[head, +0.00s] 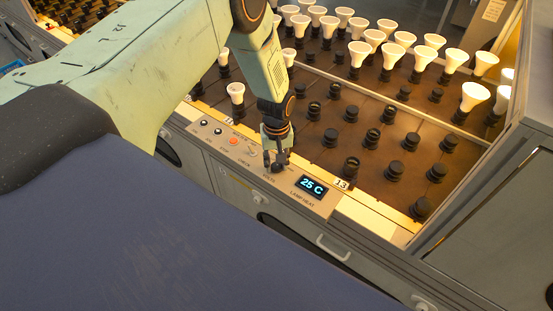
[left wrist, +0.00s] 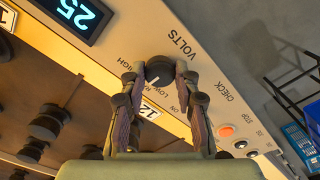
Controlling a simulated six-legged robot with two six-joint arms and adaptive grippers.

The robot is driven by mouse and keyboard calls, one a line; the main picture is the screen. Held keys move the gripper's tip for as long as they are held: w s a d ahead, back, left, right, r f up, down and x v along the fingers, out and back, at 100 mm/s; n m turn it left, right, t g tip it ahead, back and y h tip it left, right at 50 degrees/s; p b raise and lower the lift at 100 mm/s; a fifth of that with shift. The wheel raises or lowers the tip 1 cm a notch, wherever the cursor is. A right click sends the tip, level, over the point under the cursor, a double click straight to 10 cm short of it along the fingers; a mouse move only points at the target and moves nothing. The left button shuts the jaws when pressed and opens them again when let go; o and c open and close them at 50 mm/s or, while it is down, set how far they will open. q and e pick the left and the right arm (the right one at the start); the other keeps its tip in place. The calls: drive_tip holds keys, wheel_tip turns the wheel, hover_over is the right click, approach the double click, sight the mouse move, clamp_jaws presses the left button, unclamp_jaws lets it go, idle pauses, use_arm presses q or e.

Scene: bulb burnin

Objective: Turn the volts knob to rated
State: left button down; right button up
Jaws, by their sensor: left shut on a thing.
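The volts knob (left wrist: 159,70) is a small dark round knob on a beige control panel (left wrist: 215,75). VOLTS is printed beside it, with LOW and HIGH on its other side and the middle label partly covered. My left gripper (left wrist: 160,78) has one finger on each side of the knob and is shut on it. I cannot tell clearly which label the knob points to. In the head view my left gripper (head: 276,160) reaches down onto the panel and hides most of the knob. My right gripper is not in view.
A display (head: 312,187) reading 25 C sits on the panel right of my gripper. An orange button (left wrist: 226,130) and small switches sit at the panel's other end. Behind the panel is a rack of dark sockets (head: 330,137), several with white bulbs (head: 475,95).

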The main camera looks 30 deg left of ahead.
sight(276, 166)
use_arm(q)
drive_tip(key=shift+n, duration=0.5)
drive_tip(key=c, duration=1)
unclamp_jaws()
wheel_tip(276, 166, up, 12)
